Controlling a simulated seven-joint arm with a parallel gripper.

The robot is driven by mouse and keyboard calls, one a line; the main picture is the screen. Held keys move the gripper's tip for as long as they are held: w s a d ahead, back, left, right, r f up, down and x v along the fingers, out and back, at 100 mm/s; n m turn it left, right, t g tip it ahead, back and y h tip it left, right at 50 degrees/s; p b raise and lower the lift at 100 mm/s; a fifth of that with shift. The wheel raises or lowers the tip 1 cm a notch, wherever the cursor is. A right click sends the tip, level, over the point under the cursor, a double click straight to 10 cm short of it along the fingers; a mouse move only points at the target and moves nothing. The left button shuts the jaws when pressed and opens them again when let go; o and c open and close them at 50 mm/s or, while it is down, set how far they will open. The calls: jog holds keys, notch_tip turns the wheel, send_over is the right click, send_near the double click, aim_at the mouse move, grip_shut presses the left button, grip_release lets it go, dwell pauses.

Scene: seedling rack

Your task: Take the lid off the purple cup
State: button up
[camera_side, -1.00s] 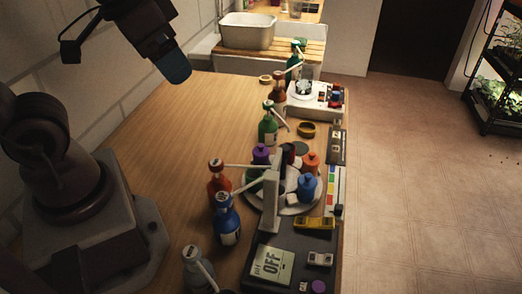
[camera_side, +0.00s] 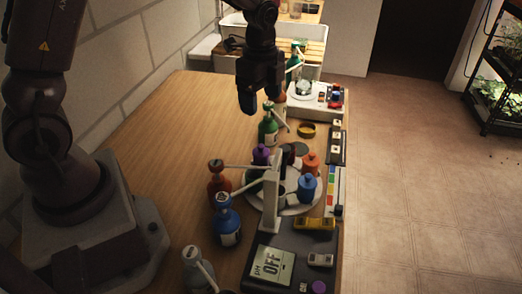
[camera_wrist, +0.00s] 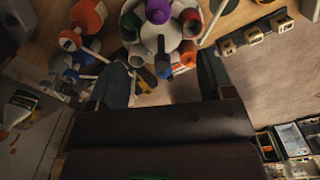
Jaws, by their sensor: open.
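The purple cup (camera_side: 261,155) stands upright on a round white plate among other coloured cups, with its lid on. A purple lidded top (camera_wrist: 158,11), most likely the same cup, shows at the upper edge of the wrist view. My gripper (camera_side: 251,103) points down above the table, behind and higher than the cup and near the green bottle. In the wrist view, the two dark fingers (camera_wrist: 163,78) are spread apart with nothing held between them. The cup is apart from the fingers. Its lower part is partly hidden by its neighbours.
Blue (camera_side: 307,187) and orange (camera_side: 310,162) cups share the round plate (camera_side: 288,209). Red (camera_side: 218,183), blue (camera_side: 227,220) and green (camera_side: 268,128) pump bottles stand close by with long spouts. The table's left part is clear.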

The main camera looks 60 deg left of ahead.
aim_at(261, 145)
jog(key=shift+m, duration=0.3)
jog(key=f, duration=1.3)
jog(key=shift+s+d, duration=0.1)
jog(key=shift+d, duration=0.1)
jog(key=c, duration=1)
